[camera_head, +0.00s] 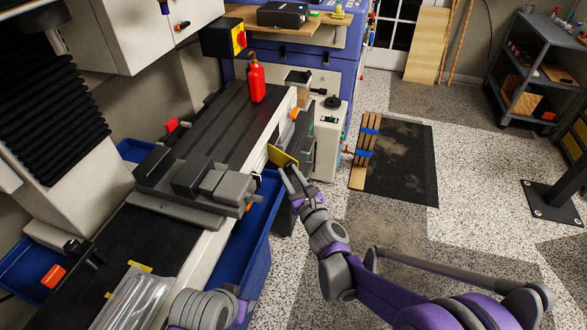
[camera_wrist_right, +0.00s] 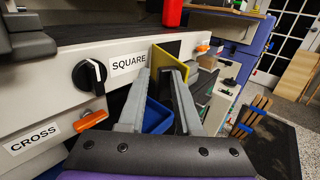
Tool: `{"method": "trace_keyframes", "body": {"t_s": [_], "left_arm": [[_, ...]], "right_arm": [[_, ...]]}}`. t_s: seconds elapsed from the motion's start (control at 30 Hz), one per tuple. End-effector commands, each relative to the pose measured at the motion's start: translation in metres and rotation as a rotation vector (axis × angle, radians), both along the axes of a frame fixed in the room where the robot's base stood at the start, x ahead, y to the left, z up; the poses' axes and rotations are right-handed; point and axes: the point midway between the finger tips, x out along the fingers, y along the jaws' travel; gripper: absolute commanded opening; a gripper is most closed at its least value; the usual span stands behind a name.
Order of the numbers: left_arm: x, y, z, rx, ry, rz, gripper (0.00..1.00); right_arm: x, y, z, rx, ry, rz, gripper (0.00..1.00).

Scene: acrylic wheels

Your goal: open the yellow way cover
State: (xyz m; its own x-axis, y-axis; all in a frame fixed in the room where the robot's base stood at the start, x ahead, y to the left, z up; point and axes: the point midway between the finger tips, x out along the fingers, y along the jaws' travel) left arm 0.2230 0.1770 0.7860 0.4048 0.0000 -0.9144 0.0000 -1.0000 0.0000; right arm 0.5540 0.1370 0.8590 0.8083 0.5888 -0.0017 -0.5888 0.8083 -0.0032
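The yellow way cover (camera_head: 282,157) is a thin plate on the front side of the machine table, at its right end. In the wrist view the yellow cover (camera_wrist_right: 172,62) stands out at an angle from the white front panel, beside a dark gap. My right gripper (camera_head: 287,170) is at the cover in the head view. In the wrist view its two fingers (camera_wrist_right: 159,74) are spread, with the blue bin showing between them. The tips overlap the cover's lower part; whether they touch it is unclear.
A black knob (camera_wrist_right: 89,76) and orange levers (camera_wrist_right: 90,121) stick out from the front panel. A blue bin (camera_head: 250,245) lies below. A red bottle (camera_head: 257,82) stands on the table. A grey-white box unit (camera_head: 327,140) stands right of the cover.

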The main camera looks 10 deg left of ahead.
Motion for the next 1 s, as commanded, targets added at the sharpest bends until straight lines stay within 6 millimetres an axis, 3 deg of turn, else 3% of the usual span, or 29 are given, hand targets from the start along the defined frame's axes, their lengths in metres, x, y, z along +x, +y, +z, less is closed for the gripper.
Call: {"method": "trace_keyframes", "body": {"t_s": [1.0], "left_arm": [[0.000, 0.000, 0.015, 0.000, -0.005, 0.000, 0.50]], "right_arm": [[-0.071, -0.004, 0.000, -0.001, 0.003, -0.007, 0.33]]}}
